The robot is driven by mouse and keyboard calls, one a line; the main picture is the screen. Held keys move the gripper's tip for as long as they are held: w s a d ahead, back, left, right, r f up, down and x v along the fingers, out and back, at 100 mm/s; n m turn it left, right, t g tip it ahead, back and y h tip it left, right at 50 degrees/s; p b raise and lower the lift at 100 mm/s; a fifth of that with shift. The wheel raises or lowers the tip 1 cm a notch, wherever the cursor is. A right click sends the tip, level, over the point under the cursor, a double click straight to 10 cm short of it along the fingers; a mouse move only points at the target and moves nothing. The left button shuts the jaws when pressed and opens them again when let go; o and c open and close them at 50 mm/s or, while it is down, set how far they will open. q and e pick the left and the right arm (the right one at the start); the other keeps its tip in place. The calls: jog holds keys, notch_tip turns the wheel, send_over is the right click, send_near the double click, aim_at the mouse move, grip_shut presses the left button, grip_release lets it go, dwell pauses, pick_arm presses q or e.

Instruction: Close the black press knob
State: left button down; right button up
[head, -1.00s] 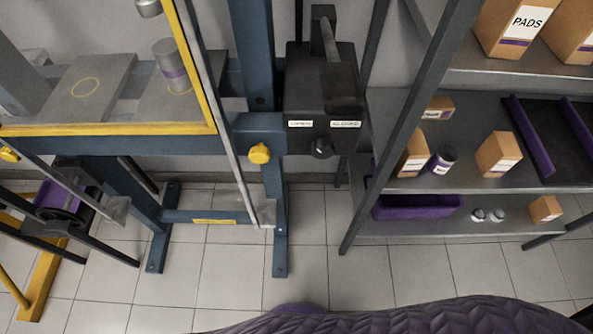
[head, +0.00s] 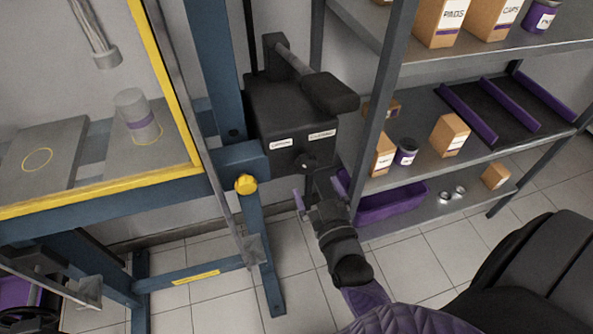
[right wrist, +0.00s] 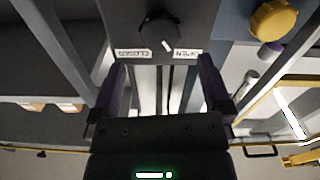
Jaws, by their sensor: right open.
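The black press knob (head: 305,161) sits on the lower front of the black press box (head: 290,112), under two white labels. In the right wrist view the knob (right wrist: 160,31) is at the top centre, its white mark pointing down and slightly right, toward the OPEN label (right wrist: 187,54). The CLOSED label (right wrist: 134,54) is on the left there. Both labels appear upside down. My right gripper (head: 319,192) is open and empty just below the knob, apart from it. Its purple fingers (right wrist: 162,88) point at the box, one on each side of the knob's line.
A round yellow knob (head: 246,184) is on the blue press frame, left of the box. A yellow-edged guard (head: 180,95) stands further left. A grey shelf post (head: 382,100) rises close right of my gripper, with a purple bin (head: 395,206) on the lower shelf.

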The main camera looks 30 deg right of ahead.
aim_at(308, 169)
jog(key=b+x, duration=0.1)
jog(key=x, duration=0.6)
jog(key=shift+f, duration=0.1)
jog(key=shift+s, duration=0.1)
jog(key=c, duration=1.3)
